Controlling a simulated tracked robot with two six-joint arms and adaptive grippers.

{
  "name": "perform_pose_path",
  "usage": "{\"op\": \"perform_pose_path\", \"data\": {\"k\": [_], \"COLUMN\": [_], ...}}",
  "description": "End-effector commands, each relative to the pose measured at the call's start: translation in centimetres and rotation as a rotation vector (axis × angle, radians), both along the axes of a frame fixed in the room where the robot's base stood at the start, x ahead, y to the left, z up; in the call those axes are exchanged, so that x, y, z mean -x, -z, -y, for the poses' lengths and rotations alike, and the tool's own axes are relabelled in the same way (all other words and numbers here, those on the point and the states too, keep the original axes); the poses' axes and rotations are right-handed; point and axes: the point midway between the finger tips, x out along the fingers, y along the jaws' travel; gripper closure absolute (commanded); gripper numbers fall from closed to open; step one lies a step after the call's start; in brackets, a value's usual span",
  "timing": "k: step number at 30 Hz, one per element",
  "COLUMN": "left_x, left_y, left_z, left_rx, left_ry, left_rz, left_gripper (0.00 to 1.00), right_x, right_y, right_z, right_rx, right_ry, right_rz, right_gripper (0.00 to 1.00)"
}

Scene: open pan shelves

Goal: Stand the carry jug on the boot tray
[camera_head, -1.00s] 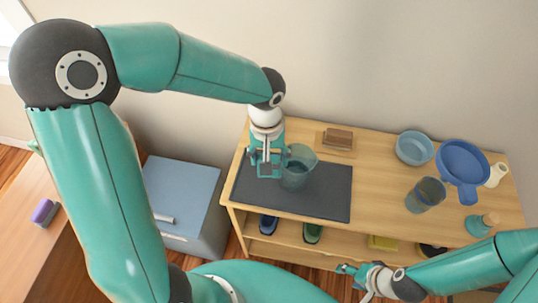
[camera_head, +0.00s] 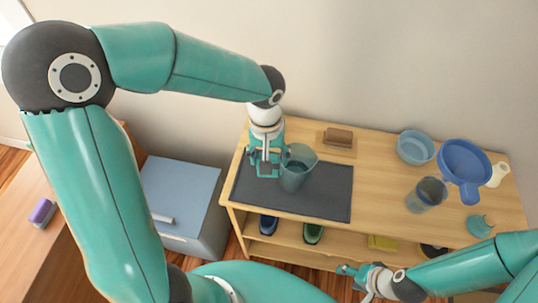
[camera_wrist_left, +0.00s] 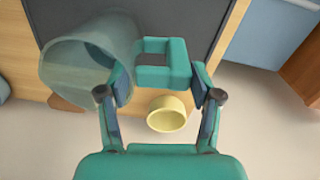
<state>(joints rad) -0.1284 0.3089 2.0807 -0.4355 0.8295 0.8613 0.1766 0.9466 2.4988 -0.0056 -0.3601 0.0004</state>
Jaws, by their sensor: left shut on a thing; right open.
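The carry jug (camera_head: 300,166) is a translucent grey-teal vessel with a handle. It is upright over the left part of the boot tray (camera_head: 330,200), a flat dark grey mat on the shelf top. I cannot tell whether its base touches the tray. My left gripper (camera_head: 266,168) is on the jug's left side. In the left wrist view, the jug (camera_wrist_left: 82,62) is at the left, and my left gripper (camera_wrist_left: 162,86) is shut on its teal handle (camera_wrist_left: 163,62). My right gripper (camera_head: 352,272) is open and empty, in front of the shelves.
Right of the tray stand a tinted tumbler (camera_head: 426,194), a light blue bowl (camera_head: 415,147) and a blue pan (camera_head: 463,165). A brown block (camera_head: 338,138) lies behind the tray. Shoes (camera_head: 313,233) are on the lower shelf. The tray's right part is clear.

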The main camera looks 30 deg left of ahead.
Motion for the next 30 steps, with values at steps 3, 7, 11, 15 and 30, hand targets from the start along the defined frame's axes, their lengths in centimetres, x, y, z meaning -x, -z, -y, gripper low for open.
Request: {"op": "perform_pose_path", "data": {"k": [3,7,11,15,30], "left_x": [-0.05,-0.05,-0.04,-0.05,-0.05], "left_y": [-0.05,-0.04,0.04,0.21,0.81], "left_z": [0.01,0.01,0.02,0.02,0.02], "left_rx": [0.000,0.000,0.000,0.000,0.000], "left_ry": [0.000,0.000,0.000,0.000,0.000], "left_rz": [0.001,0.001,0.001,0.001,0.001], "left_gripper": [1.00,1.00,1.00,1.00,1.00], "right_x": [0.00,0.00,0.00,0.00,0.00], "right_y": [-0.02,-0.01,0.05,0.21,0.80], "right_z": [0.00,-0.01,0.00,0.00,0.00], "right_rx": [0.000,0.000,0.000,0.000,0.000], "right_ry": [0.000,0.000,0.000,0.000,0.000], "right_rz": [0.000,0.000,0.000,0.000,0.000], "right_gripper": [0.42,0.42,0.42,0.42,0.42]}}
